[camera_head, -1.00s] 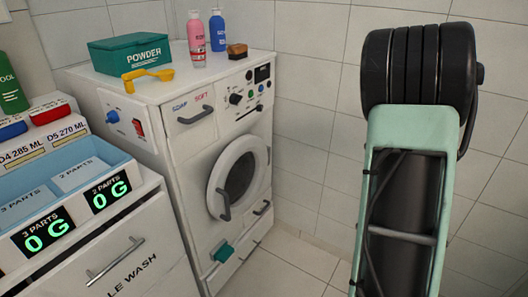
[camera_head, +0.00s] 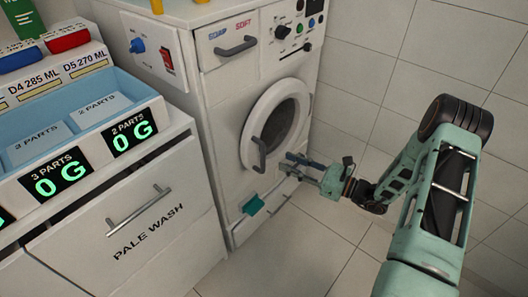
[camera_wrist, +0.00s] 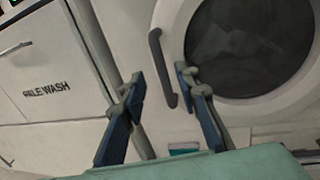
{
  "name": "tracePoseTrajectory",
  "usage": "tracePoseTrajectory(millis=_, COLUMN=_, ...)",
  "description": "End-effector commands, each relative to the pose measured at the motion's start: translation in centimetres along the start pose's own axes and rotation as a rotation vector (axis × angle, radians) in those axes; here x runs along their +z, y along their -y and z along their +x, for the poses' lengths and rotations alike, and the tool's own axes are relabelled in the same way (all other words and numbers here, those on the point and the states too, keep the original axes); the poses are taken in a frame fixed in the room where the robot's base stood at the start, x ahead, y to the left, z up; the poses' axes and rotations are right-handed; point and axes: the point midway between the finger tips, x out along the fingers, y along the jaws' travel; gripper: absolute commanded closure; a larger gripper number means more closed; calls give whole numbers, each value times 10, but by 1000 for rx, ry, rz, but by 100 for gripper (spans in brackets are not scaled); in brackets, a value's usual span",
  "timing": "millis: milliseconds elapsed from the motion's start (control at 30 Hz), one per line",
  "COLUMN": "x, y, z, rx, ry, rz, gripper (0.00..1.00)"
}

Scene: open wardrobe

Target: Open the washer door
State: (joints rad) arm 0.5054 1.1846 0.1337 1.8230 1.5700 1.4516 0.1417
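The white washer (camera_head: 222,120) has a round front door (camera_head: 249,122) with a dark window, and the door looks shut. Its dark curved handle (camera_head: 260,155) is at the door's lower left. My gripper (camera_head: 290,165) is at the door's lower right in the head view, to the right of the handle. In the wrist view the blue fingers of my gripper (camera_wrist: 159,75) are open, and the handle (camera_wrist: 162,68) shows between the fingertips. The gripper looks apart from the handle, though the exact depth gap cannot be told. Nothing is held.
A cabinet with a PALE WASH drawer (camera_head: 172,220) and a blue divided tray (camera_head: 62,93) stands at the left. A teal piece (camera_head: 253,205) sits low on the washer front. A tiled wall (camera_head: 375,75) is at the right; the floor (camera_head: 310,240) in front is clear.

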Motion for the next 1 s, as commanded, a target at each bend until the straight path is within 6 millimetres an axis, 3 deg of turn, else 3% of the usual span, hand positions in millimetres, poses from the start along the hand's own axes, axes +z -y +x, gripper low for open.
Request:
tracePoseTrajectory(millis=500, x=-2, y=-1, z=88, rx=6, ry=-5, rz=-4, gripper=71)
tracePoseTrajectory(millis=700, x=-1, y=-1, z=100, rx=5, ry=-5, rz=-4, gripper=71)
tracePoseTrajectory(millis=967, x=-1, y=-1, z=101, rx=4, ry=-5, rz=-4, gripper=71)
tracePoseTrajectory(millis=1000, x=-1, y=-1, z=101, rx=4, ry=-5, rz=-4, gripper=75)
